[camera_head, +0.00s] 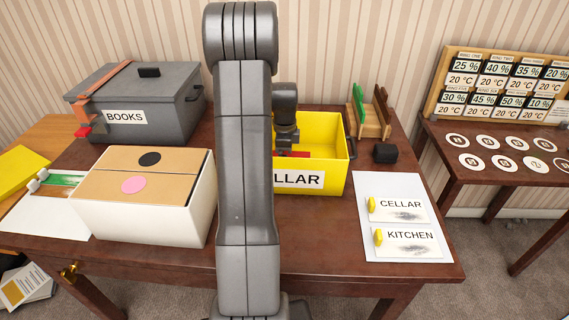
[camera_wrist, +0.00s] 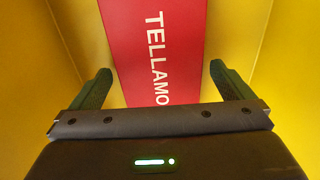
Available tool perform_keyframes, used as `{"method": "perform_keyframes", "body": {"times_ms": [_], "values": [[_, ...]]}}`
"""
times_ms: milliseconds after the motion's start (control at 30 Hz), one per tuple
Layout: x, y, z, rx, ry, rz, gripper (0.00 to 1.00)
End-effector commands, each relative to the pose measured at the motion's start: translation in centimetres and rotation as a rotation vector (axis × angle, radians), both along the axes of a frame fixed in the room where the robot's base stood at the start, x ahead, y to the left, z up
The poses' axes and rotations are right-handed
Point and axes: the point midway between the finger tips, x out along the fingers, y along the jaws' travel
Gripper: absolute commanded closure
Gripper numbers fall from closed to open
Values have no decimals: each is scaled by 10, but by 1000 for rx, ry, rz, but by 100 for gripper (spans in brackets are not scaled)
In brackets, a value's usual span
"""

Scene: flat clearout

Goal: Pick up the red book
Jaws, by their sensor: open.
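The red book (camera_wrist: 160,45), with white letters reading "TELLAMO", lies in the yellow crate (camera_wrist: 277,50). In the head view, a small red patch of the book (camera_head: 293,154) shows inside the crate (camera_head: 335,180), which is labelled "CELLAR"; my arm hides the rest. My gripper (camera_wrist: 160,68) is open, pointing down into the crate. In the wrist view one finger is on each side of the book, with gaps between fingers and cover. The near end of the book is hidden behind my gripper body. I cannot tell how high the fingers are.
A grey lidded box (camera_head: 165,118) labelled "BOOKS" and a white-sided carton (camera_head: 140,218) stand left of my arm. Right of the crate are a wooden stand (camera_head: 372,122), a small black block (camera_head: 385,153) and a white sheet (camera_head: 392,250) with "CELLAR" and "KITCHEN" cards.

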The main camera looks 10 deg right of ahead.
Motion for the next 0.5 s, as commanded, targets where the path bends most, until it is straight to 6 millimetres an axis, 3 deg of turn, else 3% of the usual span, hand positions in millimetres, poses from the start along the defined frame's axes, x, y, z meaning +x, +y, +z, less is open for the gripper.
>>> {"method": "perform_keyframes", "body": {"times_ms": [67,300,500], "values": [[0,0,0,0,0,0,4],[0,0,0,0,0,0,51],[0,0,1,0,-1,0,52]]}}
